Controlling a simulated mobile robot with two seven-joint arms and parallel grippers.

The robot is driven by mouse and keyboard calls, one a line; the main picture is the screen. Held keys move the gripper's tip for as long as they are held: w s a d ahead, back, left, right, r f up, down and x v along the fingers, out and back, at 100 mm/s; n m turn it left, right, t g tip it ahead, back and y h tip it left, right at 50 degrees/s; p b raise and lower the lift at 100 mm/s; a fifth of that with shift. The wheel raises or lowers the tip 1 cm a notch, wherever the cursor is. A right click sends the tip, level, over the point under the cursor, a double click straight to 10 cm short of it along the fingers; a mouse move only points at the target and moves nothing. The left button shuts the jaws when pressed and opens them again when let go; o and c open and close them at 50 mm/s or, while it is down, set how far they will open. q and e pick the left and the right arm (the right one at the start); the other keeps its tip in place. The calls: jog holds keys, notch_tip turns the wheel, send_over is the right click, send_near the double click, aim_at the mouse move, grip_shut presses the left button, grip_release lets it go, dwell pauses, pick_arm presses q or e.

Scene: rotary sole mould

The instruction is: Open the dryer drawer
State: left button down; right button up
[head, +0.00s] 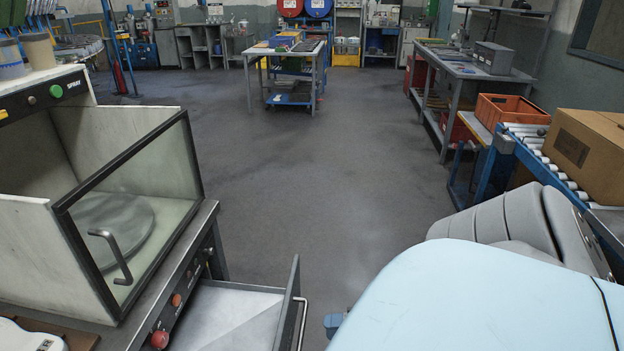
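The dryer drawer (225,318) is a metal tray with a pale, empty-looking inside. It stands pulled out from the front of the bench under the glass-sided cabinet (130,210). Its dark front panel (288,305) carries a bar handle (302,322) on the right side. A small blue-grey part of my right gripper (334,324) shows just right of the handle, with a gap between them in the picture. My arm hides the rest of this gripper, so its opening cannot be seen. My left gripper is not in view.
A red knob (160,339) and other buttons sit on the bench front beside the drawer. A roller conveyor (545,150) with a cardboard box (590,155) and an orange crate (511,110) stands at right. The floor (300,180) in the middle is clear.

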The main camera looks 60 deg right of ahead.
jog(key=v, duration=0.5)
jog(key=shift+s+d+r, duration=0.1)
jog(key=shift+s, duration=0.2)
